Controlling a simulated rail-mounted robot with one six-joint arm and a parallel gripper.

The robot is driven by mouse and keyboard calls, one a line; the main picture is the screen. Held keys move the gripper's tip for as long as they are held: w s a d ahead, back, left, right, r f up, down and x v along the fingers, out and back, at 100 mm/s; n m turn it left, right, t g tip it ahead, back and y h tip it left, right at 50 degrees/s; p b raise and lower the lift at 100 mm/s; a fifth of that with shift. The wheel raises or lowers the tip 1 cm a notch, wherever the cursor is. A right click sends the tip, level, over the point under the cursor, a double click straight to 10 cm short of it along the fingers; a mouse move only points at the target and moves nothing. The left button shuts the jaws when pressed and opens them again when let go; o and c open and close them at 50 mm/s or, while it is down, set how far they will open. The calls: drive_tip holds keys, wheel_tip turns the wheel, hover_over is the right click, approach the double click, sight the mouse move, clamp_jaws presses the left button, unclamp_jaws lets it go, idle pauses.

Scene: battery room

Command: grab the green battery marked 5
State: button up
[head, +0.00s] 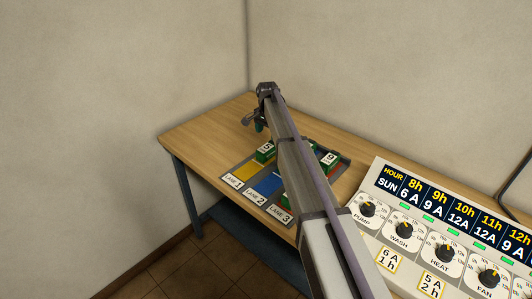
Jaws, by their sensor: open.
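A green battery (264,153) with a white top label stands at the back of the lane tray, left of my arm. Its label is small and seems to read 5 or 15. My gripper (253,123) is open, above the table and behind this battery in the picture, apart from it. A small dark green patch shows at the gripper; I cannot tell what it is. Another green battery (329,159) with a white label, perhaps 9, stands right of my arm. More green shows beside the arm near lane 3, mostly hidden.
The tray's lanes are marked LANE 1 (232,181), LANE 2 (256,197) and LANE 3 (280,215), with yellow and blue floors visible. The wooden table (200,133) is clear at left. A control panel (440,235) with knobs stands at front right. Walls close the back.

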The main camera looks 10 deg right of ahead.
sight(267, 147)
drive_tip(key=f+b, duration=0.3)
drive_tip(key=f, duration=0.1)
drive_tip(key=shift+s+d+f+b, duration=0.1)
drive_tip(key=shift+s+f+b, duration=0.1)
drive_tip(key=shift+f+b, duration=0.2)
drive_tip(key=shift+w, duration=0.1)
wheel_tip(267, 147, down, 5)
drive_tip(key=b, duration=0.5)
drive_tip(key=shift+f, duration=0.1)
drive_tip(key=shift+r, duration=0.25)
drive_tip(key=c, duration=1.4)
